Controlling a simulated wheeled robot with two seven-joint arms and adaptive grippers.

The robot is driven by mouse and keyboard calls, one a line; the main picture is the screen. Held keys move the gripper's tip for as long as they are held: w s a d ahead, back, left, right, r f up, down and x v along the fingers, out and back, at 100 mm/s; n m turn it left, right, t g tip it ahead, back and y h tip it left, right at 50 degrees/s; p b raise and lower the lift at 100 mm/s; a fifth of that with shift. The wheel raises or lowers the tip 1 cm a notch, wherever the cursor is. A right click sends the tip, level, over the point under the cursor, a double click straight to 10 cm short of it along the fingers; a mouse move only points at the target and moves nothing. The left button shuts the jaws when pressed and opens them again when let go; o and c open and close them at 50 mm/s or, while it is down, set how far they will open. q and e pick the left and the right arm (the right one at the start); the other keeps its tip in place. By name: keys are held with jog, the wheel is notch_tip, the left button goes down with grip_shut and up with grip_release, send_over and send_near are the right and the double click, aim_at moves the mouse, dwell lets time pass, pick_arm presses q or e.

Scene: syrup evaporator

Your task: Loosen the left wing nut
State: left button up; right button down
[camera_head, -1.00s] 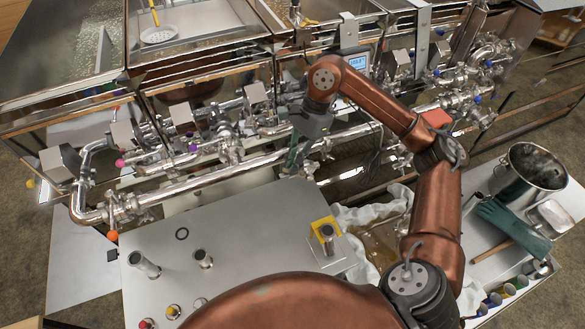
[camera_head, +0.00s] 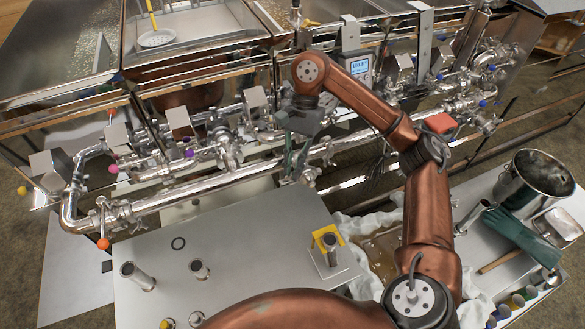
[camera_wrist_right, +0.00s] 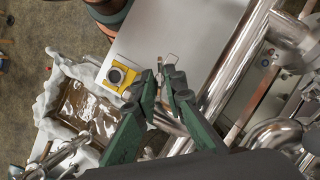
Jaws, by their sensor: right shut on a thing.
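My right gripper (camera_head: 291,168) reaches down beside the long polished pipe (camera_head: 200,178), near the clamps and fittings in the middle of the head view. In the right wrist view its green fingers (camera_wrist_right: 168,84) are close together. A small metal piece (camera_wrist_right: 170,61), which looks like the left wing nut, shows at their tips. Its wings and the clamp beneath are mostly hidden by the fingers. In the head view the fingers and dark wrist also cover that spot. My left gripper is not in view.
Valves and fittings crowd the pipework. A steel pot (camera_head: 535,180) and green gloves (camera_head: 515,232) are at the right.

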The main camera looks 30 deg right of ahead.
jog(key=c, duration=1.6)
grip_release()
jog(key=v, duration=1.2)
jog(key=shift+c, duration=0.6)
